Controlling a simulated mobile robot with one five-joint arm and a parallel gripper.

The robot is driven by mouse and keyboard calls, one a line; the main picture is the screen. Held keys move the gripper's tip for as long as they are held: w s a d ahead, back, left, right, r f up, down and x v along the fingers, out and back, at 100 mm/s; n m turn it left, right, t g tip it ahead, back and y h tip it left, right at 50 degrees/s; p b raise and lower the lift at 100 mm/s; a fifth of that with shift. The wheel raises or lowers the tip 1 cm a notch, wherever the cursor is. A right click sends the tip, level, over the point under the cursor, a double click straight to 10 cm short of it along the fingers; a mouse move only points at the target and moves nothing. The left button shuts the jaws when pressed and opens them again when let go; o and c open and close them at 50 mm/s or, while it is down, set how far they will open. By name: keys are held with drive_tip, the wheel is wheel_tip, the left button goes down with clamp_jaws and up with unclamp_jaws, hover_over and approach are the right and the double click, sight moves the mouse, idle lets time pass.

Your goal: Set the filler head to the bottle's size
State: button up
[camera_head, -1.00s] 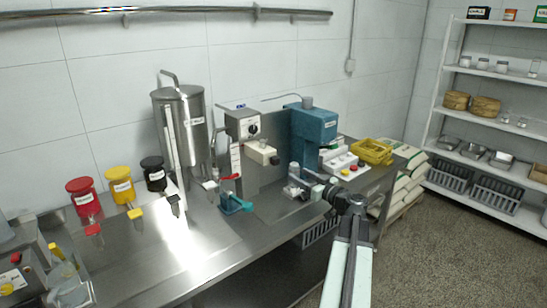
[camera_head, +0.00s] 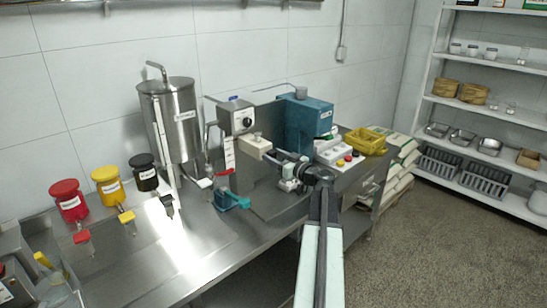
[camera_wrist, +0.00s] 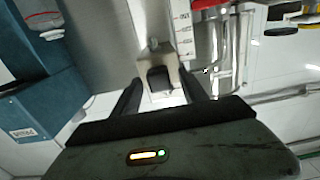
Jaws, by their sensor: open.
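The filler (camera_head: 237,117) is a grey head with a dark dial on a post, at the middle of the head view. A cream block (camera_head: 256,146) sticks out from it to the right, beside a white scale strip (camera_head: 229,154) with red marks. In the wrist view a metal-and-beige block (camera_wrist: 158,70) with a dark opening lies between my fingers, with the scale strip (camera_wrist: 181,28) behind it. My gripper (camera_wrist: 160,88) is open around this block; I cannot tell whether the fingers touch it. It also shows in the head view (camera_head: 277,157), near the cream block. I cannot clearly make out the bottle.
A teal clamp (camera_head: 231,200) sits below the filler. The blue machine (camera_head: 305,122) stands close on the right, with a white button box (camera_head: 340,153) and yellow crate (camera_head: 366,141) beyond. A steel tank (camera_head: 170,118) and red, yellow and black pots stand left.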

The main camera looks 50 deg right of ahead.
drive_tip(key=shift+w, duration=0.25)
clamp_jaws()
drive_tip(key=shift+f, duration=0.1)
idle(1.2)
